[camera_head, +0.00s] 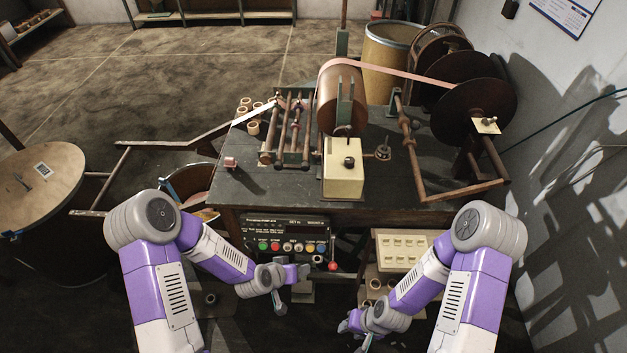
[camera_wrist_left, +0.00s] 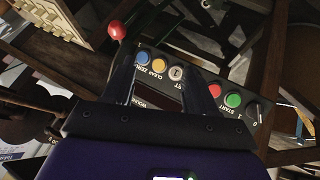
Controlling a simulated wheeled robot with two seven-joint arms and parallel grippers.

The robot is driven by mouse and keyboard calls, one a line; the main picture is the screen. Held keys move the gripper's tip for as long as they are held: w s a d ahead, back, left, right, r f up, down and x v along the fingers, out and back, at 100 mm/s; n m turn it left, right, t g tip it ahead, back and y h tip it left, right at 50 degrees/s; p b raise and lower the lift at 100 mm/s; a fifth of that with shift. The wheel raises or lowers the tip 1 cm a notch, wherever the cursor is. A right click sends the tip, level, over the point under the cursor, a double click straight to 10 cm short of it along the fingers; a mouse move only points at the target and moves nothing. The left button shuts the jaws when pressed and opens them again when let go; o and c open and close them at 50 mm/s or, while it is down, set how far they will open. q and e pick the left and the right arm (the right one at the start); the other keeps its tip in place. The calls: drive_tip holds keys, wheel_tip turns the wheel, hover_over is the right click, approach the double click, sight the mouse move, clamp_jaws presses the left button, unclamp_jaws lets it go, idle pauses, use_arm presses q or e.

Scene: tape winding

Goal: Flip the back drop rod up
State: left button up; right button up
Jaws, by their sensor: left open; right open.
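The tape winding machine stands on a dark table (camera_head: 250,180). A brown rod frame (camera_head: 455,196) hangs low at the table's right end, below the dark reel (camera_head: 472,112). More rods (camera_head: 292,130) lie across the left side of the machine. I cannot tell which one is the back drop rod. My left gripper (camera_head: 288,289) is open and empty in front of the control panel (camera_head: 290,236). In the left wrist view, its open fingers (camera_wrist_left: 163,88) show before the panel's coloured buttons (camera_wrist_left: 160,65). My right gripper (camera_head: 357,333) is open, low at the bottom centre, away from the rods.
A red-knobbed lever (camera_head: 333,266) sticks out by the panel. A drum (camera_head: 388,62) stands behind the machine, and a round wooden top (camera_head: 42,188) is at the left. Open floor lies at the far left.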

use_arm(q)
drive_tip(key=w+r+m+t+b, duration=0.2)
drive_tip(key=w+r+t+b, duration=0.25)
drive_tip(key=w, duration=0.65)
drive_tip(key=m+t+b, duration=0.2)
drive_tip(key=t+b, duration=0.3)
drive_tip(key=t, duration=0.2)
approach(304, 169)
drive_tip(key=w, duration=0.3)
drive_tip(key=shift+d+b+x, duration=0.2)
drive_tip(key=shift+x, duration=1.4)
drive_tip(key=shift+d+b+x, duration=0.15)
drive_tip(key=shift+d+x, duration=0.05)
drive_tip(key=shift+x, duration=1.45)
use_arm(e)
wheel_tip(304, 169, down, 12)
use_arm(q)
drive_tip(key=shift+s, duration=0.1)
drive_tip(key=shift+c, duration=0.3)
use_arm(e)
drive_tip(key=shift+f, duration=0.1)
use_arm(q)
clamp_jaws()
